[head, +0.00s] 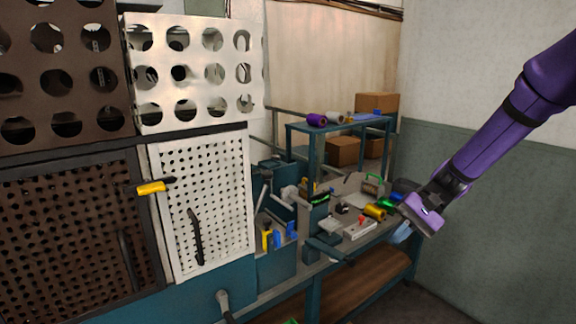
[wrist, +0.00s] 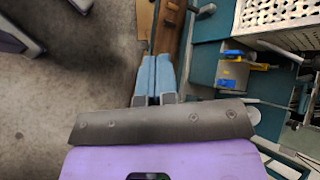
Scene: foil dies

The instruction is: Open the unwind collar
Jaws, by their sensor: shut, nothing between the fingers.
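I cannot pick out the unwind collar for certain in either view. The foil machine (head: 283,205), with teal and grey parts, stands on the bench in the middle of the head view. A gold roll (head: 374,212) and a green roll (head: 385,202) lie at the bench's right part. My gripper (head: 402,234) hangs at the bench's right end, in front of these rolls in the picture. In the wrist view my gripper (wrist: 155,58) points along the bench edge over the floor. Its light blue fingers are together and hold nothing.
A dark perforated panel (head: 60,220) and a white perforated panel (head: 215,160) stand at the left. A yellow-and-black handle (head: 152,187) juts out there. Purple and white rolls lie on a raised teal shelf (head: 345,125). The wrist view shows open floor (wrist: 80,70) at left.

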